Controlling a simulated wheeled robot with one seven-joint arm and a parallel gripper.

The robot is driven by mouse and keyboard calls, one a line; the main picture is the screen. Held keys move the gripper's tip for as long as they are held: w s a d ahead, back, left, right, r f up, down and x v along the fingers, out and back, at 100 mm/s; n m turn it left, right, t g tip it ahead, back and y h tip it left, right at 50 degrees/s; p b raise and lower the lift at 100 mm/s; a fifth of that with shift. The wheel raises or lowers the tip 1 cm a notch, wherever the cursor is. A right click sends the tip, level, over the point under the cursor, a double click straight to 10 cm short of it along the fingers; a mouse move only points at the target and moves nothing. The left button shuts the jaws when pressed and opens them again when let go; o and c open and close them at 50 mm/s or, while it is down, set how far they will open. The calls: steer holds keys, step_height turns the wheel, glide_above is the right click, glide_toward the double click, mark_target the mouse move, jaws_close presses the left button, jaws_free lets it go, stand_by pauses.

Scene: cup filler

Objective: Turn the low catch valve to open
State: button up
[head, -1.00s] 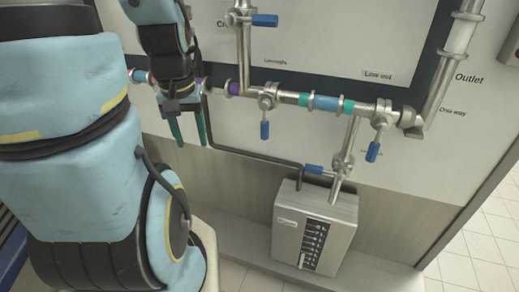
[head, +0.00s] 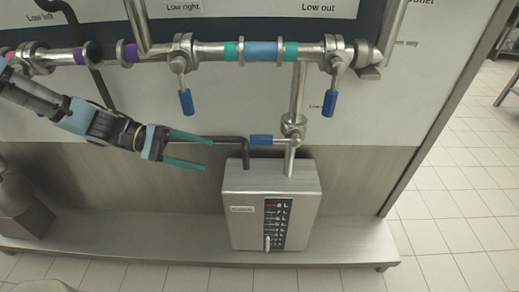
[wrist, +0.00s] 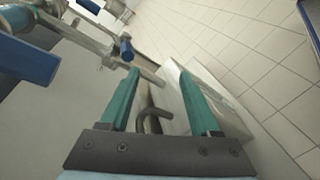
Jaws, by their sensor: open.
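The low catch valve (head: 292,128) sits on the short vertical pipe above the steel box, in the head view. Its label is mostly hidden. Its blue handle (head: 262,139) points left, level and crosswise to the pipe. What looks like the same handle shows in the wrist view (wrist: 126,47), beyond the fingertips and left of centre. My gripper (head: 210,155) is open and empty, left of the handle and apart from it, with its teal fingers pointing right. In the wrist view the fingers (wrist: 150,85) are spread, with nothing between them but background.
The steel box (head: 270,205) stands on a low ledge (head: 345,240). A dark bent pipe (head: 225,138) runs behind my fingers to it. Blue handles hang from the low right valve (head: 186,102) and the low out valve (head: 329,103). Tiled floor (head: 450,215) lies open at right.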

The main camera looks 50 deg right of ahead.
mark_target(262, 141)
steer(key=s+d+h, duration=0.1)
steer(key=s+d, duration=0.2)
steer(key=d, duration=0.1)
steer(key=s+d+g, duration=0.1)
steer(key=s+d, duration=0.2)
steer(key=d, duration=0.1)
steer(key=s+d+r+g+h, duration=0.1)
steer(key=s+d, duration=0.3)
steer(key=shift+s+h, duration=0.1)
steer(key=shift+h, duration=0.2)
steer(key=shift+a, duration=0.1)
jaws_close()
stand_by(1.1)
